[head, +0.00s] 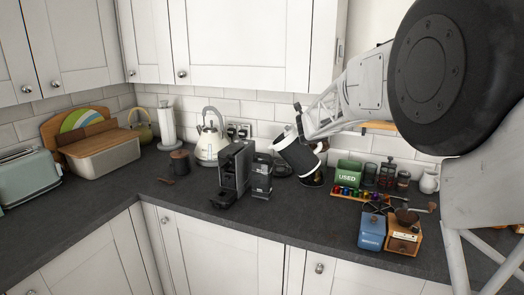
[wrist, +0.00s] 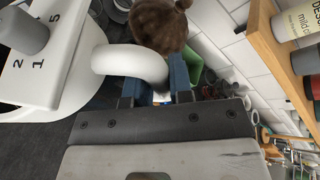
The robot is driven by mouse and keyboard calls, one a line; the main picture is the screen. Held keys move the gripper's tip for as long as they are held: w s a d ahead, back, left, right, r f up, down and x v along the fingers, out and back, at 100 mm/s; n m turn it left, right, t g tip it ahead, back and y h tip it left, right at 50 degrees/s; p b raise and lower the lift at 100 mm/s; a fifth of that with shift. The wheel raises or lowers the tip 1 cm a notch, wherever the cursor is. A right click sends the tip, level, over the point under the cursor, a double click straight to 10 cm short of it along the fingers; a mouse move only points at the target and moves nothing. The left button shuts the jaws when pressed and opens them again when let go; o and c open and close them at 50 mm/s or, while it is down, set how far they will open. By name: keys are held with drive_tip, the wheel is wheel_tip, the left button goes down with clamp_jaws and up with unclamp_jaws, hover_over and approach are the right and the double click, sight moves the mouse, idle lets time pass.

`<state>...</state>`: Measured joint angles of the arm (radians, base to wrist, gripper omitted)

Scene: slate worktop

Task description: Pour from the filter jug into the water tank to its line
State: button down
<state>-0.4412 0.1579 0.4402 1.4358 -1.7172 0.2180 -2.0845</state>
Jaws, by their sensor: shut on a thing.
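In the wrist view the two blue fingers of my gripper (wrist: 155,92) are shut on the white handle (wrist: 128,62) of the filter jug (wrist: 80,75). The jug's white body fills the left side, with a grey knob and the digits 2, 1 and 5 on its lid. In the head view my arm comes in from the right and its end hides my fingers; I cannot separate the jug there with certainty. A black coffee machine (head: 235,172) stands left of my arm's end. A dark part (head: 262,176) at its right side may be the water tank. I cannot see any line or water level.
A green USED box (head: 348,174), a capsule rack (head: 347,192), a blue box (head: 372,231) and a wooden grinder (head: 404,236) are on the right. The front left worktop (head: 95,215) is clear.

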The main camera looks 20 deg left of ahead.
drive_tip(key=shift+m+g+y, duration=0.3)
drive_tip(key=shift+m+y, duration=0.2)
drive_tip(key=shift+m, duration=0.2)
drive_tip(key=shift+w+d+f, duration=0.2)
drive_tip(key=shift+d+f, duration=0.4)
drive_tip(key=shift+f, duration=0.25)
drive_tip(key=shift+w+d+f, duration=0.15)
drive_tip(key=shift+d+f, duration=0.4)
drive_tip(key=shift+f, duration=0.25)
drive_tip(key=shift+w+d+f+m+y+p, duration=0.15)
drive_tip(key=shift+d+f+p, duration=0.1)
drive_tip(key=shift+f, duration=0.35)
drive_tip(key=shift+d+f+m+y+p, duration=0.1)
drive_tip(key=shift+d+f+m+p, duration=0.1)
drive_tip(key=shift+f, duration=0.4)
drive_tip(key=shift+w+d+f+m+y+p, duration=0.15)
drive_tip(key=shift+d+f+p, duration=0.1)
drive_tip(key=shift+f, duration=0.35)
drive_tip(key=shift+w+d+f+m+g+y+p, duration=0.1)
drive_tip(key=shift+d+f+m+y, duration=0.3)
drive_tip(key=shift+f, duration=0.5)
drive_tip(key=shift+w+d+f+m+g+y+p, duration=0.15)
drive_tip(key=shift+d+f+m+y, duration=0.25)
drive_tip(key=shift+f, duration=0.55)
drive_tip(key=shift+w+d+f+m+g+y+p, duration=0.1)
drive_tip(key=shift+d+f+m+y, duration=0.3)
drive_tip(key=shift+f, duration=0.5)
drive_tip(key=shift+a, duration=0.15)
drive_tip(key=shift+s, duration=0.1)
